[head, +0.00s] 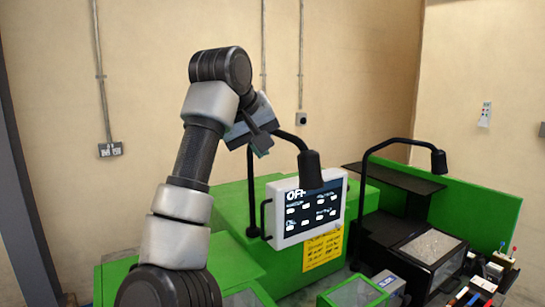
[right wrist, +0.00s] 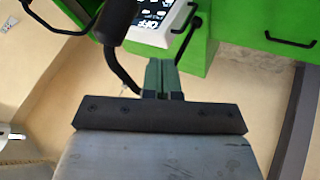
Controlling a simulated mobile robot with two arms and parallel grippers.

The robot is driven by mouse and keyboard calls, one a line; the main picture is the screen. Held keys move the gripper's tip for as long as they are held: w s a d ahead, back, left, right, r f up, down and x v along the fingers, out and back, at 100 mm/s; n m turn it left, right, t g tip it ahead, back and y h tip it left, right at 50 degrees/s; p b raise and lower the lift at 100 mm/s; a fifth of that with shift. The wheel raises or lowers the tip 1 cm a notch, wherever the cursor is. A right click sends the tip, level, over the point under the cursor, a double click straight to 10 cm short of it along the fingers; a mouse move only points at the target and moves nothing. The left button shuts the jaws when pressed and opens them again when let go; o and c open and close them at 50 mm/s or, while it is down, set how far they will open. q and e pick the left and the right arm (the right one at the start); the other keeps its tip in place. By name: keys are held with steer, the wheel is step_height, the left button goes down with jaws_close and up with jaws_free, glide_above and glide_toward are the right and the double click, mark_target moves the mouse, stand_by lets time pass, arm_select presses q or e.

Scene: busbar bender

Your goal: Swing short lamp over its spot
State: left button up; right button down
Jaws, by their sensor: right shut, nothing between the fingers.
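Two black lamps stand on the green machine. The nearer lamp (head: 310,170) hangs its head in front of the screen panel's upper right, and its bent arm runs left to a post beside the panel. The farther lamp (head: 438,161) reaches right over the back bench. I cannot tell for sure which is the short one. My right gripper (head: 262,150) is shut and empty, close beside the nearer lamp's arm. In the right wrist view its fingers (right wrist: 161,65) are together, and the nearer lamp's head (right wrist: 115,20) is left of them; contact is unclear. My left gripper is out of view.
The white-framed screen (head: 310,210) reads OFF, with a yellow label (head: 322,250) below it. A black box with a clear top (head: 430,247) and small coloured parts (head: 485,283) are at the right. The wall behind is mostly bare.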

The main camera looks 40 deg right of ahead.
arm_select(q)
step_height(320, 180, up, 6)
steer(key=p, duration=0.5)
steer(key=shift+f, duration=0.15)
arm_select(e)
steer(key=w+d+f, duration=0.1)
steer(key=d+f, duration=0.6)
steer(key=d, duration=0.2)
steer(key=shift+d, duration=0.15)
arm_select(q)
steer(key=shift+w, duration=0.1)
